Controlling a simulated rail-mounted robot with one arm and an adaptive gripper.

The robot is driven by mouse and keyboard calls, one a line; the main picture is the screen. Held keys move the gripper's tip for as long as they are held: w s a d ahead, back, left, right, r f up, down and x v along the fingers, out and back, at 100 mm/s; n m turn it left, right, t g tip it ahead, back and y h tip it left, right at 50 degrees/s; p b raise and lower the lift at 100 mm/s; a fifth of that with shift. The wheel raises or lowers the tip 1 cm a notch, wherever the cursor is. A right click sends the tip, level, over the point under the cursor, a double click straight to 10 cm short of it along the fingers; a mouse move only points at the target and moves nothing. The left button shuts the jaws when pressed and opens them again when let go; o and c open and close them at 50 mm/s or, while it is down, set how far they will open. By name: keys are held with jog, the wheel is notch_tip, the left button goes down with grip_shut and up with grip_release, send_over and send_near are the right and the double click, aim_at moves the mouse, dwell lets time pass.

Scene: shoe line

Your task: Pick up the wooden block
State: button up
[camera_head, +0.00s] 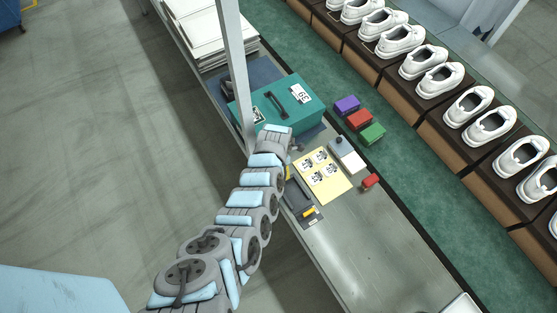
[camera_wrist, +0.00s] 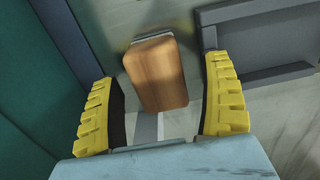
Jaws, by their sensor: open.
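In the wrist view, the wooden block (camera_wrist: 157,73) is brown with a pale, metal-looking far end. It lies slightly tilted between the two yellow ribbed fingers of my gripper (camera_wrist: 161,70). The fingers are open, and a gap shows on each side of the block. Whether the block is at fingertip depth cannot be told. In the head view, my wrist (camera_head: 272,142) is beside the front of the teal toolbox (camera_head: 275,108). The block and fingertips are not discernible there and seem hidden by my arm.
A dark tray (camera_head: 297,195) and a yellow sheet (camera_head: 322,172) with printed figures lie close by. Small purple (camera_head: 347,104), red (camera_head: 359,120) and green (camera_head: 372,134) boxes sit beyond the toolbox. A grey post (camera_head: 236,70) stands near my arm. The table's lower right is mostly clear.

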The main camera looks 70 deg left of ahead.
jog(key=c, duration=1.3)
jog(key=shift+r, duration=0.15)
jog(key=shift+w+a+r, duration=0.1)
jog(key=shift+r, duration=0.6)
jog(key=shift+r+b, duration=0.65)
jog(key=shift+r, duration=3.55)
